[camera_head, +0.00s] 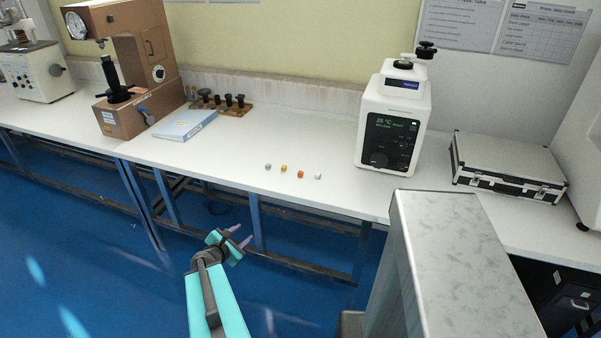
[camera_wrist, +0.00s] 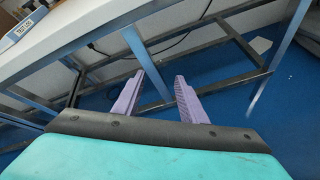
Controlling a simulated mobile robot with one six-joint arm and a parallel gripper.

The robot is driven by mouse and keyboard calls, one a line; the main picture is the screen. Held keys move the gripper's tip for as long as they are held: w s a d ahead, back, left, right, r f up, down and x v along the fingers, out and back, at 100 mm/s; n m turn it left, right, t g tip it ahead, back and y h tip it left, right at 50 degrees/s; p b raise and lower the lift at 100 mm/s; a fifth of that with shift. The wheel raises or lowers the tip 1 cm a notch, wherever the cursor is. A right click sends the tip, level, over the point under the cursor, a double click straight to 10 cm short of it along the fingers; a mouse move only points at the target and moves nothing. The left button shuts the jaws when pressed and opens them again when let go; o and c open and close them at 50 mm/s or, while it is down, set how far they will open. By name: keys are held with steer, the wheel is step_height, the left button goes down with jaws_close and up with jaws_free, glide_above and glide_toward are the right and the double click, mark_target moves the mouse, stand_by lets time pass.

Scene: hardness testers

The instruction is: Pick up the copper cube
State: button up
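The copper cube (camera_head: 300,174) is a small orange-brown block on the white bench top, near its front edge. It is one of several small cubes in a loose row. A yellow cube (camera_head: 284,168) lies just left of it and a pale cube (camera_head: 318,176) just right. A grey cube (camera_head: 268,166) is at the left end. My gripper (camera_head: 241,235) is in front of the bench, lower in the picture and left of the cubes. In the wrist view its purple fingers (camera_wrist: 159,76) are apart with nothing between them. No cube shows in the wrist view.
A white tester (camera_head: 394,125) stands right of the cubes, with a silver case (camera_head: 508,166) beyond. A brown tester (camera_head: 140,70), a pale blue folder (camera_head: 185,124) and a wooden holder (camera_head: 222,106) are to the left. The bench around the cubes is clear. Blue metal framing is below.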

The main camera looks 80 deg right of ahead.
steer(key=s+d+r+n+h, duration=0.1)
steer(key=s+d+r+n, duration=0.1)
steer(key=s+d+r, duration=0.1)
steer(key=s+d+r+n+g+h+p, duration=0.1)
steer(key=s+d+r+n, duration=0.1)
steer(key=s+d+r, duration=0.2)
steer(key=s+d+r+n+h+p, duration=0.1)
steer(key=s+d+r, duration=0.2)
steer(key=s+r, duration=0.3)
steer(key=shift+s+d+r+n, duration=0.1)
steer(key=shift+s+r+n, duration=0.1)
steer(key=shift+s, duration=0.4)
steer(key=shift+s+d+r+n, duration=0.1)
steer(key=shift+s+n, duration=0.1)
steer(key=shift+s, duration=0.4)
steer(key=shift+w+f, duration=0.1)
steer(key=shift+w, duration=0.05)
